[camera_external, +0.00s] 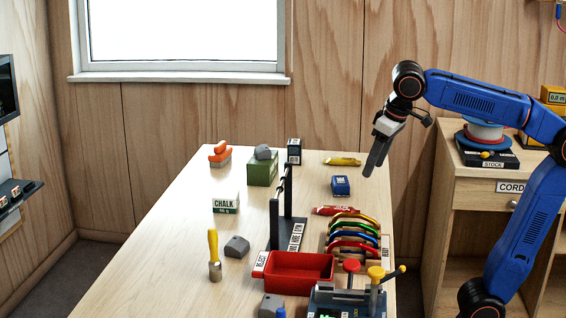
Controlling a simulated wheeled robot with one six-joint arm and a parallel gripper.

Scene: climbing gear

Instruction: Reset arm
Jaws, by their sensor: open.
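My blue arm reaches in from the right. My gripper (372,168) hangs above the right part of the wooden table (165,240), pointing down and slightly left. It is open, with nothing seen between its fingers, and apart from everything below it. The gap between the fingers is hard to see from this side.
Below my gripper are a small blue block (340,186), a yellow item (342,161) and a rack of coloured curved pieces (352,240). A dark stand (274,222), red bin (298,272) and clamp fixture (350,297) stand nearby. A cabinet (470,190) stands right. The table's left side is clearer.

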